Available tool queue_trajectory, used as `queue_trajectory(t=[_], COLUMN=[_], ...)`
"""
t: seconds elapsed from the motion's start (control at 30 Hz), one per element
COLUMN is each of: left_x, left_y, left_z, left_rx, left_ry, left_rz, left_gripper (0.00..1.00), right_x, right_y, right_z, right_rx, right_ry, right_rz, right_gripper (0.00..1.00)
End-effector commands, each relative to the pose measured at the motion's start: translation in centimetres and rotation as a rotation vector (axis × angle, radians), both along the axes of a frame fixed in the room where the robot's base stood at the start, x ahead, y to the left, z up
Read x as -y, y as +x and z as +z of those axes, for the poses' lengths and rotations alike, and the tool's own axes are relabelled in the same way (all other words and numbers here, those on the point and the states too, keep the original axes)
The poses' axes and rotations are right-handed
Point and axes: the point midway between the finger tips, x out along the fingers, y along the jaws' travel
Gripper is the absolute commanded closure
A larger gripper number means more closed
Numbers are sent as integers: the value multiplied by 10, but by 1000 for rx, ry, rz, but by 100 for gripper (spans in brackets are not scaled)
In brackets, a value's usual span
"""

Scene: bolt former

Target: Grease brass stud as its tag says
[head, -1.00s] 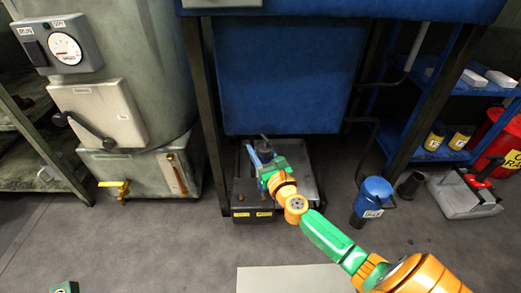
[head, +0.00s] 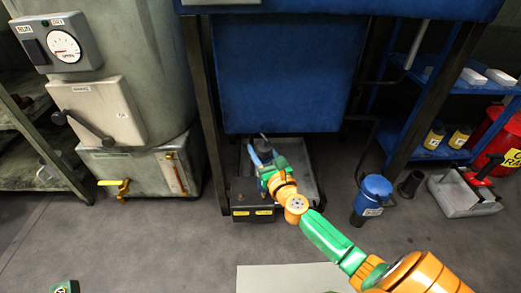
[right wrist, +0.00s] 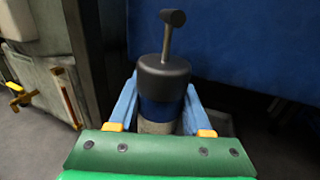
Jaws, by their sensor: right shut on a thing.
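My right gripper (head: 264,158) is low in front of the blue machine, over a shallow grey tray. In the right wrist view its two blue fingers (right wrist: 160,105) are shut on a greaser-like canister (right wrist: 164,78). The canister is upright, with a black cap, a blue band, a pale lower part and a T-shaped handle on top. Its lower end is hidden by my gripper. A dark box with two yellow tags (head: 252,212) stands at the tray's front left; the tag writing is too small to read. I cannot make out a brass stud.
The grey tray (head: 308,190) lies under the blue machine (head: 290,80), between dark legs. A grey caddy (head: 465,195) and a red bin (head: 500,145) are further right. A grey tank with a yellow tap (head: 115,187) is at left.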

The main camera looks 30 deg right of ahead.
Motion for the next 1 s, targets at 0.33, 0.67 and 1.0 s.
queue_trajectory(t=[0.33, 0.67, 1.0], left_x=[0, 0, 0], left_y=[0, 0, 0], left_z=[-7, -9, -7], left_rx=[0, 1, 0], left_ry=[0, 0, 0], left_rz=[0, 1, 1], left_gripper=[100, 100, 100], right_x=[0, 0, 0], right_y=[0, 0, -1], right_z=[-9, -12, -11], right_rx=[-2, -4, -6], right_ry=[1, 1, 1], right_rz=[0, 1, 1], right_gripper=[100, 100, 100])
